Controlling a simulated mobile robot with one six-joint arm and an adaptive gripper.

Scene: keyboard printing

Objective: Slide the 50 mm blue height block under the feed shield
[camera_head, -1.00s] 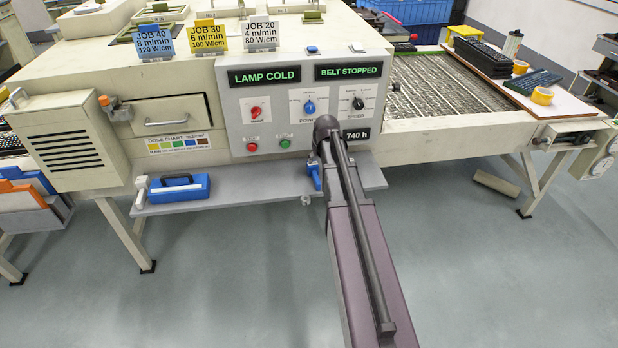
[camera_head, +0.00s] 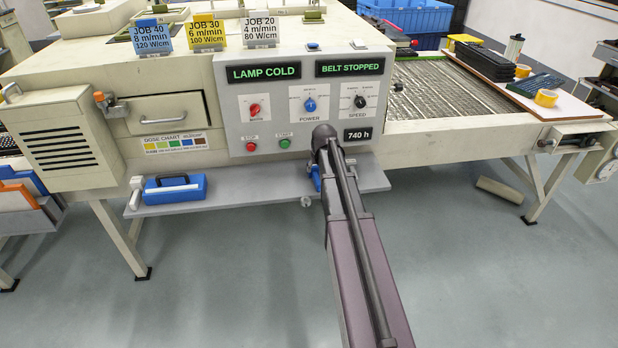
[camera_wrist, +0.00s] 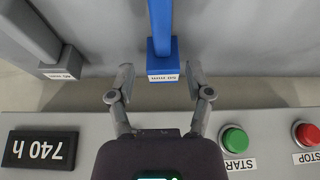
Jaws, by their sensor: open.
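The blue height block (camera_wrist: 162,48) stands upright at the top middle of the wrist view, with a small white label at its foot that I cannot read for certain. My gripper (camera_wrist: 160,75) is open, one finger on each side of the block's labelled end. Gaps show on both sides, so the fingers are not gripping it. In the head view a bit of the blue block (camera_head: 315,178) shows at the shelf beside my arm, which hides my gripper. I cannot pick out the feed shield with certainty.
A grey block (camera_wrist: 60,52) with a label stands left of the blue one in the wrist view. START (camera_wrist: 233,138) and STOP (camera_wrist: 306,133) buttons sit close to my gripper. A blue case (camera_head: 175,188) lies on the grey shelf (camera_head: 250,192). The belt (camera_head: 450,90) is at the right.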

